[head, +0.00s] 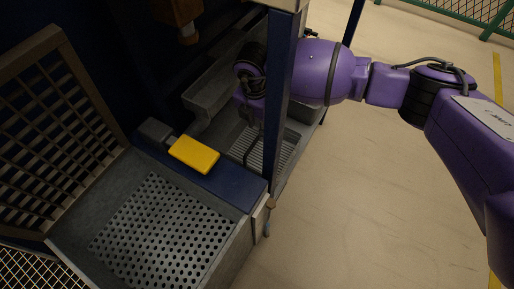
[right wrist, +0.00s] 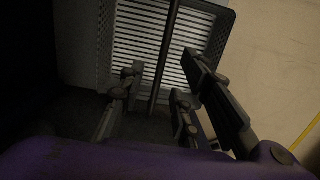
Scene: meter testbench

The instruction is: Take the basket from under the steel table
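The grey basket (head: 286,152) with a slatted bottom sits low inside the blue-framed bench, partly hidden by a blue post. In the right wrist view the slatted basket (right wrist: 135,42) lies ahead of the fingers. My right arm reaches in from the right behind the post. My right gripper (right wrist: 162,85) has its fingers apart. A thin dark bar (right wrist: 166,50), perhaps the basket's handle, runs between them; I see no finger closed on it. In the head view the fingers are mostly hidden. My left gripper is not in view.
The blue post (head: 282,95) stands close beside my right arm. A perforated grey tray (head: 165,230) and a yellow block (head: 194,154) are to the left, with a brown lattice panel (head: 45,125) beyond. The floor (head: 360,200) to the right is clear.

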